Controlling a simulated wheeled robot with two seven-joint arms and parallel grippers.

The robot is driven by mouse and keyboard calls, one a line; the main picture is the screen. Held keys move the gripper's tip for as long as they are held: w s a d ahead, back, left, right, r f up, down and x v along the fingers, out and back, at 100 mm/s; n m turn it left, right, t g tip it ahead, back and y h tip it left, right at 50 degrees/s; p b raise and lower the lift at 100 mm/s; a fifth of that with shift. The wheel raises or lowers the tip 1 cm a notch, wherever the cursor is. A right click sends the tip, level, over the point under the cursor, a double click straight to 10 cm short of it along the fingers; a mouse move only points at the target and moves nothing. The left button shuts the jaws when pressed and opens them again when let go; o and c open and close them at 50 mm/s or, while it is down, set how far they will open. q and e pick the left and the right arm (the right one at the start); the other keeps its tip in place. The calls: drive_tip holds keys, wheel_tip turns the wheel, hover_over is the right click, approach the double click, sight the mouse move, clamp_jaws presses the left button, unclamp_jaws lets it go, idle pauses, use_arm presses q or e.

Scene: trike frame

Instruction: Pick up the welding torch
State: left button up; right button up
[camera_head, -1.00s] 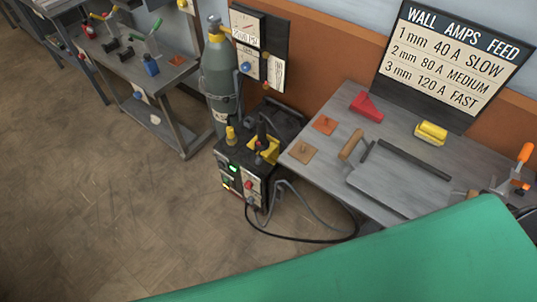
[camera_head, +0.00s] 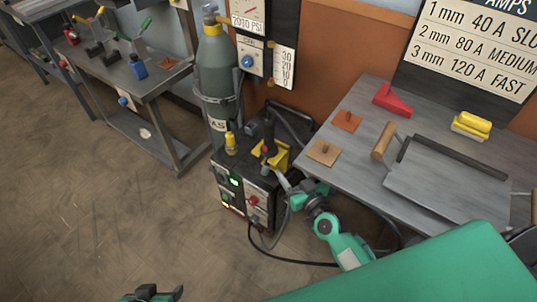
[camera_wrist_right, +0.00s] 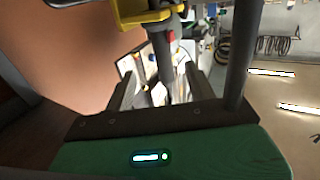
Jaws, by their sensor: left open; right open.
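The welding torch (camera_head: 269,137) stands upright in a yellow holder (camera_head: 275,155) on the welding machine's top. Its handle is dark. My right gripper (camera_head: 276,176) is open, just below and in front of the holder. In the right wrist view, the torch (camera_wrist_right: 163,55), with a red button, shows between the open fingers of my right gripper (camera_wrist_right: 160,88). The yellow holder (camera_wrist_right: 146,14) is at the top edge there. I cannot tell whether the fingers touch the torch. My left gripper (camera_head: 150,292) is open and empty at the bottom edge, partly cut off.
The welding machine (camera_head: 234,190) stands beside a grey gas cylinder (camera_head: 217,75). A grey table (camera_head: 352,176) on the right holds a red block (camera_head: 393,99), yellow block and metal plates. A cable hangs in front of the machine. The floor at left is clear.

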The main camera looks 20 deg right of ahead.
sight(272, 141)
drive_tip(key=w, duration=0.2)
drive_tip(key=w+a, duration=0.1)
drive_tip(key=w, duration=0.5)
drive_tip(key=shift+w+a+r, duration=0.2)
drive_tip(key=shift+a+r, duration=0.1)
drive_tip(key=shift+r, duration=0.1)
drive_tip(key=w, duration=0.3)
drive_tip(key=w+a+r, duration=0.1)
drive_tip(key=shift+w, duration=0.25)
drive_tip(key=shift+w+a, duration=0.1)
drive_tip(key=shift+w, duration=0.25)
drive_tip(key=c, duration=1)
